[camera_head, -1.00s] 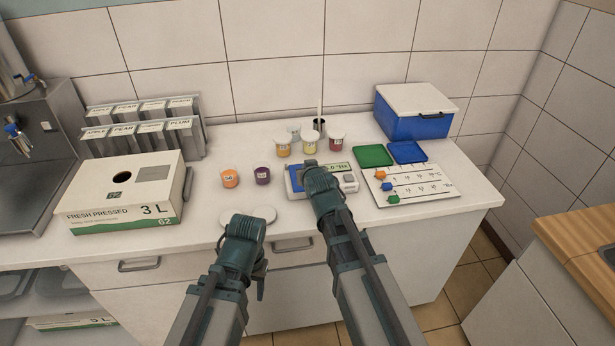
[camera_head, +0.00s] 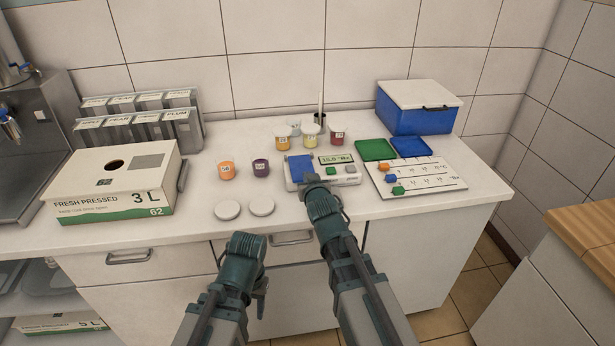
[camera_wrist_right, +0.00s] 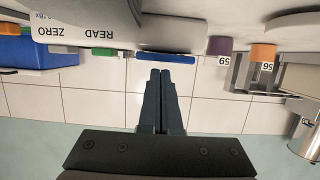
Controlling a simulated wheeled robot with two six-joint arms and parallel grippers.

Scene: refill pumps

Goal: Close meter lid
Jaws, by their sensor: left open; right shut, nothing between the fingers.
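The meter (camera_head: 323,180) is a pale box near the counter's front, with a display reading about 15.0 °Bx and two small buttons. Its blue lid (camera_head: 301,168) lies over the left part. In the right wrist view, which is upside down, the lid (camera_wrist_right: 165,57) shows as a thin, nearly flat strip; whether it is fully down I cannot tell. My right gripper (camera_head: 311,182) is shut and empty at the meter's front edge; its fingers (camera_wrist_right: 165,74) point toward the lid. My left gripper (camera_head: 262,287) is open and empty in front of the counter.
An orange cup (camera_head: 226,171) and a purple cup (camera_head: 261,168) stand left of the meter. Several filled jars stand behind it. Two white discs (camera_head: 262,206) lie at the front edge. A marked board (camera_head: 415,178) is close on the right.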

